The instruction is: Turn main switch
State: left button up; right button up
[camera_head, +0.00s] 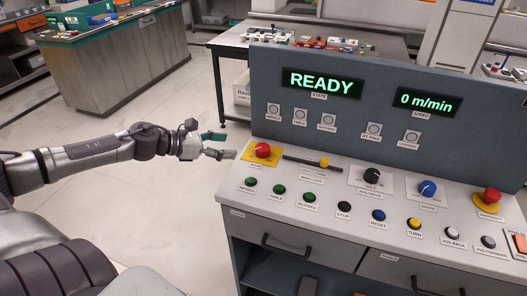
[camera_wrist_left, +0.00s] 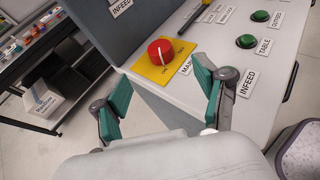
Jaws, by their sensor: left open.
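The main switch is a red rotary knob (camera_head: 263,150) on a yellow plate at the left end of the console's sloping panel. It also shows in the left wrist view as a red knob (camera_wrist_left: 160,52) with a white mark on top. My left gripper (camera_head: 222,144) is open and empty, just left of the console's edge and short of the knob. In the left wrist view its two green-padded fingers (camera_wrist_left: 163,98) stand apart, with the knob beyond and between them. My right gripper is not in view.
The grey console (camera_head: 380,211) carries green buttons (camera_head: 280,189), a slider (camera_head: 324,161), a black knob (camera_head: 371,176), a blue knob (camera_head: 427,188) and a red stop button (camera_head: 491,195). Its display (camera_head: 320,83) reads READY. A workbench (camera_head: 300,40) stands behind. The floor left of the console is clear.

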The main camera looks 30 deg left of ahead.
aim_at(261, 147)
pick_arm(q)
jog(key=b+x, duration=0.2)
jog(key=shift+w+d+f, duration=0.1)
jog(key=shift+w+f, duration=0.15)
jog(key=shift+w, duration=0.05)
jog(key=shift+w+d+f+b, duration=0.2)
jog(key=shift+w+b, duration=0.2)
jog(key=shift+b, duration=0.65)
jog(key=shift+w+d+f+b, duration=0.1)
jog(key=shift+w+d+b, duration=0.1)
jog(key=shift+w+b, duration=0.2)
jog(key=shift+w+p, duration=0.2)
jog(key=shift+p, duration=0.15)
jog(key=shift+w+d, duration=0.15)
jog(key=shift+w, duration=0.05)
jog(key=p+x, duration=0.2)
jog(key=x, duration=0.4)
jog(key=shift+d, duration=0.1)
jog(key=shift+w+d+f, duration=0.25)
jog(key=shift+w+f, duration=0.15)
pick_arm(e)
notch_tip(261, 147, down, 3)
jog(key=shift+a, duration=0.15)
